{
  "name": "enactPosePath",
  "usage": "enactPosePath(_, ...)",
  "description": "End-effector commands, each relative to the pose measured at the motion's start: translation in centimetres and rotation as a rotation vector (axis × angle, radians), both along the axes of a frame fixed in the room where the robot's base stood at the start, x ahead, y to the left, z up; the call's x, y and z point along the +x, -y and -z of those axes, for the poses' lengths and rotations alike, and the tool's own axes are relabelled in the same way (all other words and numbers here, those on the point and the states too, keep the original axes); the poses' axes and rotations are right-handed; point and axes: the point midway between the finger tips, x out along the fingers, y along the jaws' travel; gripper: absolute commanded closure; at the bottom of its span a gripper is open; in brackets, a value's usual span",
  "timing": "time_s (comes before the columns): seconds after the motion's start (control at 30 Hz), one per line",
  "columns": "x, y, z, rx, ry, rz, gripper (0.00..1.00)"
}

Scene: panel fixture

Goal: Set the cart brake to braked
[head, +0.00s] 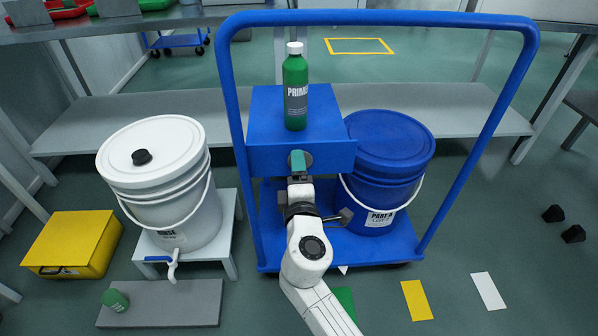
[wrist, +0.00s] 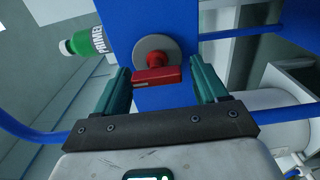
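A blue cart (head: 336,240) stands in the middle of the head view, with a blue box (head: 290,108) on its deck. In the wrist view a red handle (wrist: 158,76) on a round grey plate (wrist: 157,52) sits on the blue box face (wrist: 170,18). I take this for the brake; its setting cannot be read. My gripper (head: 298,165) is at the box front and hides most of the plate in the head view. In the wrist view my gripper (wrist: 160,78) is open, its teal fingers on either side of the red handle, with a gap at the right finger.
A green bottle (head: 296,88) stands on the box. A blue bucket (head: 390,155) stands on the deck at right. A white bucket (head: 160,195) with a tap stands on a stool at left, near a yellow case (head: 72,243).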

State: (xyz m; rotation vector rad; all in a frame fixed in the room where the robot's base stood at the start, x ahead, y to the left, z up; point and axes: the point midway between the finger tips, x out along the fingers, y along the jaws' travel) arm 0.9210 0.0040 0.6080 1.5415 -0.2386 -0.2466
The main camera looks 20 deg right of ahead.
Motion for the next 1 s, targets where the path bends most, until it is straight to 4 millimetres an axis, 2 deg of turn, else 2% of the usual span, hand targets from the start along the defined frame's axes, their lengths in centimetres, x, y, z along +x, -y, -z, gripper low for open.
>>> enactPosePath(0.37,-0.5,0.0,-0.2,0.000,0.001,0.003,0.23)
enactPosePath(0.47,-1.7,-0.5,-0.2,-0.001,0.001,0.001,0.23)
enactPosePath(0.8,-7.8,-2.4,-0.1,0.000,0.000,0.001,0.23)
enactPosePath(1.0,-9.8,-3.2,-0.1,0.001,0.000,0.001,0.23)
